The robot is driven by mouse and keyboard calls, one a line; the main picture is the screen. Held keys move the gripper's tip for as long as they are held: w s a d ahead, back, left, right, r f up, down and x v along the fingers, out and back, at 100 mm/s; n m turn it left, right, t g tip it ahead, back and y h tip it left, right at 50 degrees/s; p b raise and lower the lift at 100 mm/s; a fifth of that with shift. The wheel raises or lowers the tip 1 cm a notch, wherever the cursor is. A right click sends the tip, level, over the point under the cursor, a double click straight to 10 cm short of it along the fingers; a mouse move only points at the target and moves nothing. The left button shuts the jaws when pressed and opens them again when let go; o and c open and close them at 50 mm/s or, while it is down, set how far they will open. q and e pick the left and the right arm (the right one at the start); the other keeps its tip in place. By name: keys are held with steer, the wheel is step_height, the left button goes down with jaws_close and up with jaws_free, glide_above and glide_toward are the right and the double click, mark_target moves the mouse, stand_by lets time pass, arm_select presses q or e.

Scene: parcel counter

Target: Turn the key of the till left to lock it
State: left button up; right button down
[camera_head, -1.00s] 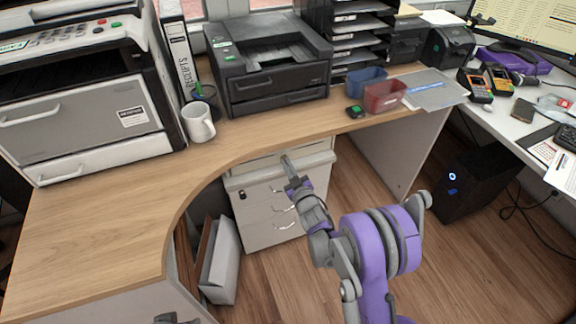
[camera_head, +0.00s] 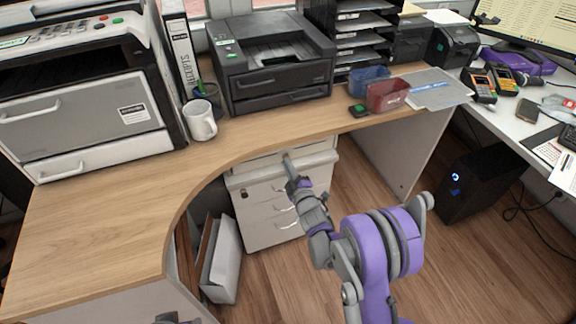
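A pale drawer unit (camera_head: 262,215) stands under the curved wooden desk, with a pale box-like drawer front (camera_head: 315,158) at its top, just below the desk edge. I cannot tell whether this is the till, and I can make out no key. A small dark lock (camera_head: 244,193) shows at the upper left of the drawer unit. My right gripper (camera_head: 287,158) reaches up in front of the pale top drawer front and hides part of it. Its fingers look close together, but their gap is too small to tell. A dark grey piece at the bottom edge may be my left gripper (camera_head: 176,319).
The desk (camera_head: 110,215) overhangs the drawer unit, its left part bare. A white mug (camera_head: 199,120), a black printer (camera_head: 270,62) and a red bin (camera_head: 388,95) stand on it. Folders (camera_head: 222,260) lean left of the drawers; a black computer (camera_head: 480,183) stands right.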

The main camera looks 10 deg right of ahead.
stand_by(0.3)
steer(key=c, duration=1)
jaws_free()
steer(key=shift+c, duration=0.2)
steer(key=s+d, duration=0.1)
steer(key=s, duration=0.9)
steer(key=shift+s+d+p, duration=0.3)
steer(key=shift+s+p, duration=0.05)
steer(key=shift+p, duration=0.05)
